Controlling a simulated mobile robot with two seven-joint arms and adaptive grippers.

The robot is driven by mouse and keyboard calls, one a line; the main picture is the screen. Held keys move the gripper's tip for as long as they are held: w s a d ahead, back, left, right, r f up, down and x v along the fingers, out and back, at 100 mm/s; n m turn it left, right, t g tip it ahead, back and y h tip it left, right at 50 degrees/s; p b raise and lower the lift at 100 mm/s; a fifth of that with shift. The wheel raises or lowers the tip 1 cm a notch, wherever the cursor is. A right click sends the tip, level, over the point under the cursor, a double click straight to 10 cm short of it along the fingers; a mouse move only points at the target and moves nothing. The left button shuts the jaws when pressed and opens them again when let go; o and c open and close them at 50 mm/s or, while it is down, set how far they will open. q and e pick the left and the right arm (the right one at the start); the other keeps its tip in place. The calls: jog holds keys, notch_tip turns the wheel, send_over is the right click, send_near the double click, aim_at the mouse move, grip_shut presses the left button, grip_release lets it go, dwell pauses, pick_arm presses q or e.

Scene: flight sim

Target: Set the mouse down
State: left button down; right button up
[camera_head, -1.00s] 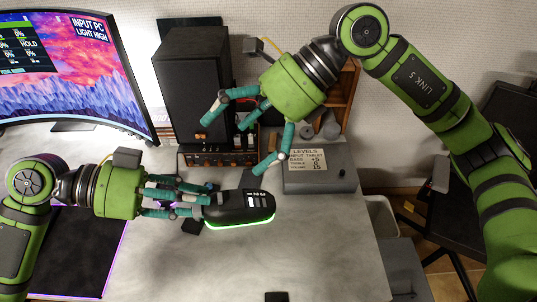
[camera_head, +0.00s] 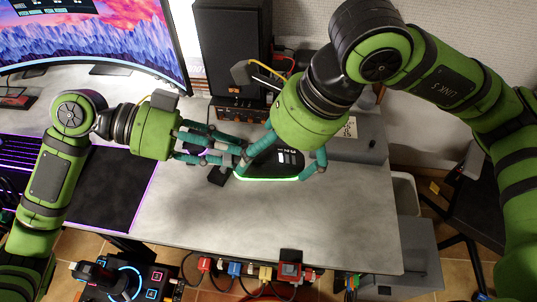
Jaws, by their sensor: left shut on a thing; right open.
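The black mouse (camera_head: 284,160) has a green glowing lower edge and small white display marks on top. It is over the grey desk (camera_head: 330,220); I cannot tell whether its base touches the surface. My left gripper (camera_head: 238,153) is shut on its left end. My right gripper (camera_head: 279,168) is open above it, with teal fingers reaching down on its left and right sides and hiding much of its top. I cannot tell whether the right fingers touch it.
A black speaker (camera_head: 232,48) and a grey box (camera_head: 358,147) stand behind. A curved monitor (camera_head: 110,35) is at the back left, with a purple-edged dark mat (camera_head: 100,185) below it. The desk in front and to the right is clear.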

jog(key=shift+x, duration=1.25)
jog(key=c, duration=1.1)
pick_arm(q)
jog(key=c, duration=1.2)
grip_release()
pick_arm(e)
jog(key=shift+c, duration=0.3)
pick_arm(q)
jog(key=o, duration=0.3)
pick_arm(e)
jog(key=shift+c, duration=0.6)
pick_arm(q)
jog(key=shift+a, duration=0.1)
